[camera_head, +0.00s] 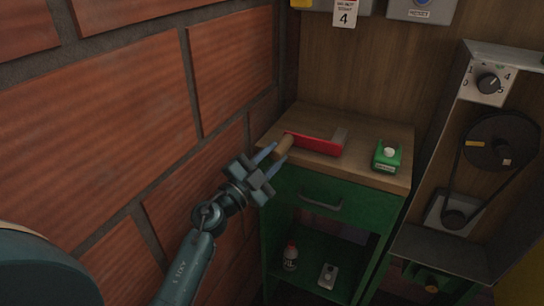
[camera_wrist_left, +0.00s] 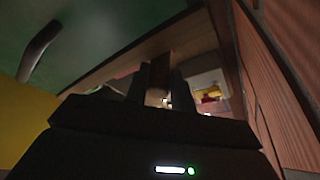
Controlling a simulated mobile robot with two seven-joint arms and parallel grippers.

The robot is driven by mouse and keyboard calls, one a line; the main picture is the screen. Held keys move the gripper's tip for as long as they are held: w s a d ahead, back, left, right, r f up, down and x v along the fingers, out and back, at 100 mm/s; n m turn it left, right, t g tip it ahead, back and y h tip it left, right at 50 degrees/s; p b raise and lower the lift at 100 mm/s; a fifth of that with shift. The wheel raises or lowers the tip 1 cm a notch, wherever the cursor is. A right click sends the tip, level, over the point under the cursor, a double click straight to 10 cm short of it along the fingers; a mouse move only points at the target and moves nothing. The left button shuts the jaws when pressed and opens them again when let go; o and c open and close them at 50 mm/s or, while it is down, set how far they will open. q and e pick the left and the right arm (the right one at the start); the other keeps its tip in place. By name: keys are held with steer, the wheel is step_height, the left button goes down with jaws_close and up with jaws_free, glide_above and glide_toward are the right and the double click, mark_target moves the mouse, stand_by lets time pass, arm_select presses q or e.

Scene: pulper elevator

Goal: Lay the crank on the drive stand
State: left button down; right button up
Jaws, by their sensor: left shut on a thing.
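A crank with a flat red arm (camera_head: 314,144), a wooden handle and a greyish block at its right end is at the top of a green cabinet with a wooden top (camera_head: 380,178). I cannot tell whether the red arm touches the wood. My left gripper (camera_head: 279,152) is shut on the wooden handle at the cabinet's left edge; the handle (camera_wrist_left: 158,76) also shows between the dark fingers in the left wrist view. Which piece is the drive stand is not labelled; a grey frame with a belt and black pulley (camera_head: 500,142) stands at the right. My right gripper is not in view.
A green box with a white button (camera_head: 387,156) sits on the right of the wooden top. A bottle (camera_head: 290,255) and a small grey box (camera_head: 328,276) are on the lower shelf. The brick wall (camera_head: 160,130) runs close beside my left arm.

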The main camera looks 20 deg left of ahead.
arm_select(q)
steer(key=c, duration=1.1)
jaws_free()
steer(key=shift+s+f, duration=0.1)
